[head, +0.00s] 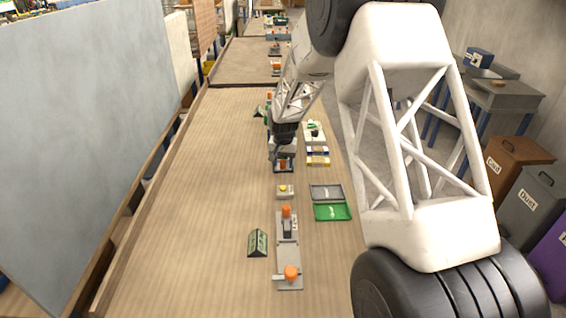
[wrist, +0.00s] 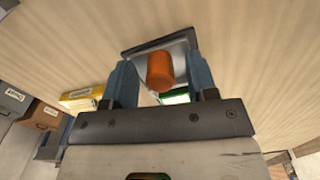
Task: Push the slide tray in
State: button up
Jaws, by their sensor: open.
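The slide tray (wrist: 180,48) looks like a grey plate with a dark rim and an upright orange knob (wrist: 160,70). In the head view the dark-edged unit with its orange knob (head: 283,165) lies below my gripper (head: 277,157), partly hidden by it. In the wrist view my gripper (wrist: 160,82) is open, with one blue finger on each side of the orange knob. I cannot tell whether either finger touches the knob. A small green and white piece (wrist: 175,96) shows between the fingers, behind the knob.
A grey fixture (head: 288,252) with two orange knobs stands nearer on the table, beside a dark green wedge (head: 257,243). A yellow-button block (head: 285,191), a grey tray (head: 326,193) and a green tray (head: 332,212) lie between. The table's left side is clear.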

grip_shut()
jog(key=shift+w, duration=0.1)
jog(key=w, duration=0.9)
jog(key=shift+s, duration=0.1)
grip_release()
